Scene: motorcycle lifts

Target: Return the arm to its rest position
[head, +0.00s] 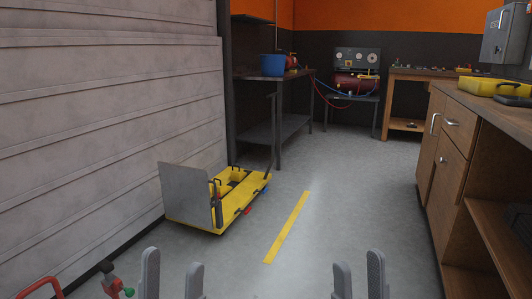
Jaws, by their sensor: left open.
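My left gripper (172,275) is at the bottom edge of the head view, left of centre. Its two grey fingers stand upright and apart, with nothing between them. My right gripper (359,275) is at the bottom edge, right of centre. Its two fingers are also apart and empty. Both grippers appear over bare floor and touch nothing visible. The arms behind them are out of frame.
A yellow cart (243,195) with a grey upright plate stands by the left wall. A red handle (40,286) and red-green fitting (117,283) show at bottom left. A wooden cabinet (450,150) lines the right. The middle floor (335,200) is clear.

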